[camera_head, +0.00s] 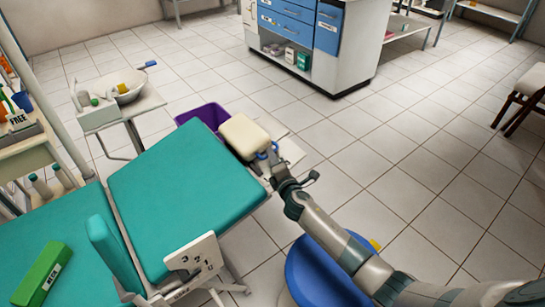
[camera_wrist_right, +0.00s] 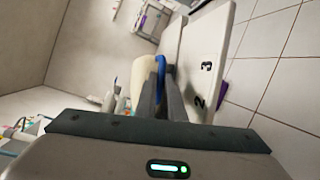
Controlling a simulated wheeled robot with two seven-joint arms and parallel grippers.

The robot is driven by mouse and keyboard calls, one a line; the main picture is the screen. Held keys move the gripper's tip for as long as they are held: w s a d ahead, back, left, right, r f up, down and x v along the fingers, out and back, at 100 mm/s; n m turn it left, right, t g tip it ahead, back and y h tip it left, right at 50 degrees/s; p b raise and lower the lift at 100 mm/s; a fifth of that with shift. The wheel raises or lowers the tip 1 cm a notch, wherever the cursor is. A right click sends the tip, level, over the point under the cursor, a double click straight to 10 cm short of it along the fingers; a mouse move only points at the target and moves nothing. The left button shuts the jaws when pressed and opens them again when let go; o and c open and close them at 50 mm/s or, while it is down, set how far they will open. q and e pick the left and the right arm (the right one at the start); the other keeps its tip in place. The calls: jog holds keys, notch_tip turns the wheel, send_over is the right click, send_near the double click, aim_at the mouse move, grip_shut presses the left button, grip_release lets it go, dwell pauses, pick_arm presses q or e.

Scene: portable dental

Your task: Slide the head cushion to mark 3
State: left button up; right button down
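The cream head cushion (camera_head: 244,137) sits at the head end of the teal dental chair (camera_head: 180,188). A blue loop handle (camera_head: 268,151) is on its near right side. My right gripper (camera_head: 274,160) reaches this handle from the lower right. In the right wrist view, the fingers (camera_wrist_right: 165,82) are close together with the blue handle (camera_wrist_right: 160,68) between them, and the cushion (camera_wrist_right: 138,82) is just left. A pale plate (camera_wrist_right: 208,45) beside the fingers carries a 3 (camera_wrist_right: 207,66) and a 2 (camera_wrist_right: 198,101). My left gripper is out of view.
A purple bin (camera_head: 203,115) stands on the floor behind the chair. A tray with a bowl (camera_head: 122,88) is at the left, and a blue-drawered cabinet (camera_head: 310,45) stands behind. A blue round seat (camera_head: 318,275) is under my right arm.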

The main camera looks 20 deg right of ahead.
jog(key=shift+w+d+r, duration=0.1)
jog(key=shift+d+r, duration=0.05)
jog(key=shift+d, duration=0.15)
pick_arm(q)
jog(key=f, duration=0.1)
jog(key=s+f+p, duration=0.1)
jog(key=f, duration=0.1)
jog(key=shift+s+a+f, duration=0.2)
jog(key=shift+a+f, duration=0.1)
pick_arm(e)
jog(key=w+d+r, duration=0.1)
jog(key=d, duration=0.2)
jog(key=w+d, duration=0.1)
jog(key=d, duration=0.2)
jog(key=w+d+r, duration=0.1)
jog(key=d, duration=0.2)
jog(key=shift+w+r, duration=0.15)
jog(key=shift+r, duration=0.15)
pick_arm(q)
jog(key=shift+p, duration=0.3)
pick_arm(e)
jog(key=c, duration=1.8)
grip_release()
jog(key=shift+d, duration=0.15)
jog(key=shift+c, duration=0.2)
jog(key=shift+f, duration=0.1)
